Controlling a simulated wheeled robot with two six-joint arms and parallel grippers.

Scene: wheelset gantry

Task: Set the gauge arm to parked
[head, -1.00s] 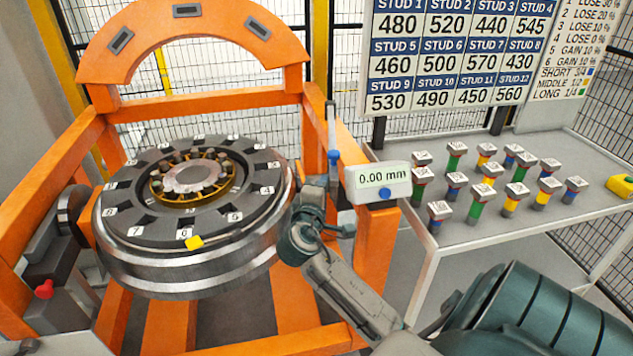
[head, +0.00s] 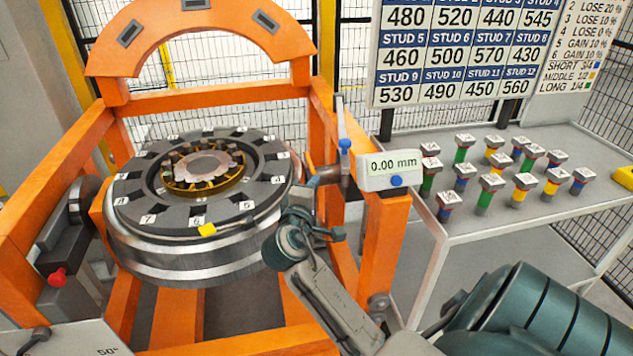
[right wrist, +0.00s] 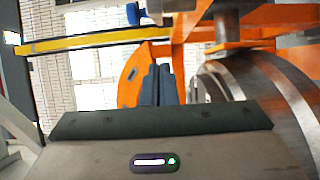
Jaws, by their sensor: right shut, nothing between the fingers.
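The gauge arm (head: 341,118) is a thin grey upright bar with a blue knob (head: 345,144) near its lower end. It stands on the orange post, left of the white gauge readout (head: 390,170), which shows 0.00 mm and has a blue button below. My right gripper (head: 334,233) is below and slightly left of the knob, apart from it in the picture, beside the wheel's right rim. In the right wrist view its dark fingers (right wrist: 159,85) are together and empty. A blue piece at the top of that view may be the knob. My left gripper is out of view.
The orange gantry frame (head: 50,195) holds the round wheelset (head: 190,262) with numbered slots and a yellow marker (head: 207,230). A grey table (head: 455,225) with several coloured studs stands at the right. A red knob (head: 57,277) sits at the lower left.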

